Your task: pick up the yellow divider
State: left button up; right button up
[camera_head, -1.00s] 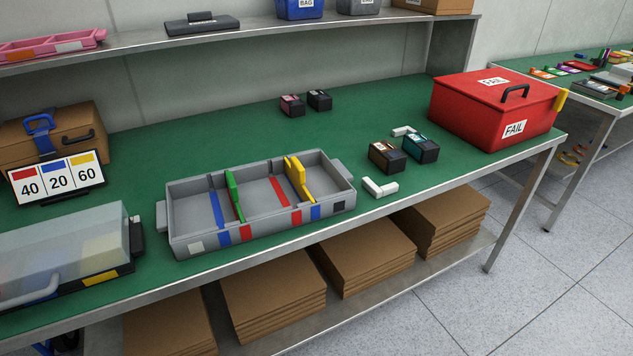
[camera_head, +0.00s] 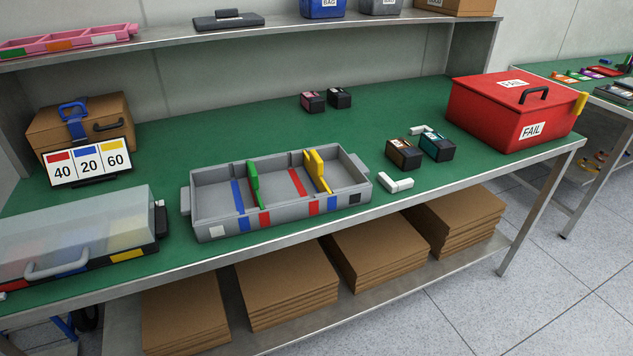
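The yellow divider (camera_head: 317,172) stands upright in the right part of the grey tray (camera_head: 206,225), a little right of a red stripe. A green divider (camera_head: 252,184) stands in the same tray further left, beside a blue stripe. The tray has coloured marks along its front wall and sits on the green bench top. Neither of my grippers shows in the head view.
A clear-lidded case (camera_head: 75,225) and a 40/20/60 sign (camera_head: 88,165) are left of the tray. White corner pieces (camera_head: 396,183) and small dark boxes (camera_head: 404,154) are to its right. A red FAIL box (camera_head: 500,117) stands at the far right. A shelf (camera_head: 200,38) runs behind.

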aim_at(314, 164)
jog(key=z, duration=0.15)
jog(key=k, duration=0.3)
jog(key=u, duration=0.9)
jog(key=i, duration=0.6)
jog(key=z, duration=0.1)
